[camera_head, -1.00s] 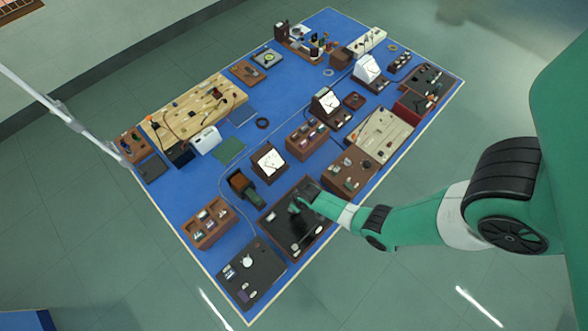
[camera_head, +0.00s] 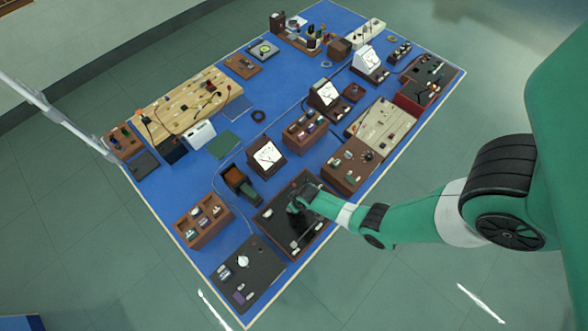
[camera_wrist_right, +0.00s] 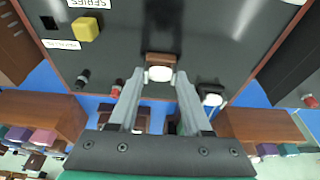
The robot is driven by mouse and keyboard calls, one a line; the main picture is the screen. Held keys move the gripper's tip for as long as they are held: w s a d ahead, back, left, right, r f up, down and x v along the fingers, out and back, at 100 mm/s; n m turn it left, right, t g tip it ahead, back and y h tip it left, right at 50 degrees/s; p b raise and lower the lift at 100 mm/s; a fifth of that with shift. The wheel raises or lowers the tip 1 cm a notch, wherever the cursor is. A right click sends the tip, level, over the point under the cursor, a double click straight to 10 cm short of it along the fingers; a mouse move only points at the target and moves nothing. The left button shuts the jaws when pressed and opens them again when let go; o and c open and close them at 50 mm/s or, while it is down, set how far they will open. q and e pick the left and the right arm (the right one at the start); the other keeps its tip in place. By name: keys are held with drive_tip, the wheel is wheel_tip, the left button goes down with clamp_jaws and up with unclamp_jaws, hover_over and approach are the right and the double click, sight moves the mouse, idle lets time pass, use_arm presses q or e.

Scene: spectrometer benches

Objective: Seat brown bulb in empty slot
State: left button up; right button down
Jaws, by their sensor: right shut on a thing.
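The brown bulb (camera_wrist_right: 160,59), a small brown block with a rounded white part, is between the fingertips of my right gripper (camera_wrist_right: 161,78) in the right wrist view. The gripper is shut on it, over the black board (camera_wrist_right: 190,30). Whether the bulb touches the board I cannot tell. A small dark square (camera_wrist_right: 48,22), possibly a slot, lies near a yellow block (camera_wrist_right: 85,29) on the board. In the head view my right gripper (camera_head: 298,200) is over the wood-edged black board (camera_head: 288,238); the bulb is too small to make out there. My left gripper is not in view.
A black part with a white end (camera_wrist_right: 210,95) stands right of the fingers. Black (camera_wrist_right: 83,77) and red (camera_wrist_right: 117,87) terminals stand to the left. Wooden boxes flank the board's near edge. A white-faced meter (camera_head: 267,156) and other apparatus crowd the blue mat (camera_head: 215,261).

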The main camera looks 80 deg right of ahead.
drive_tip(key=shift+c, duration=1.3)
unclamp_jaws()
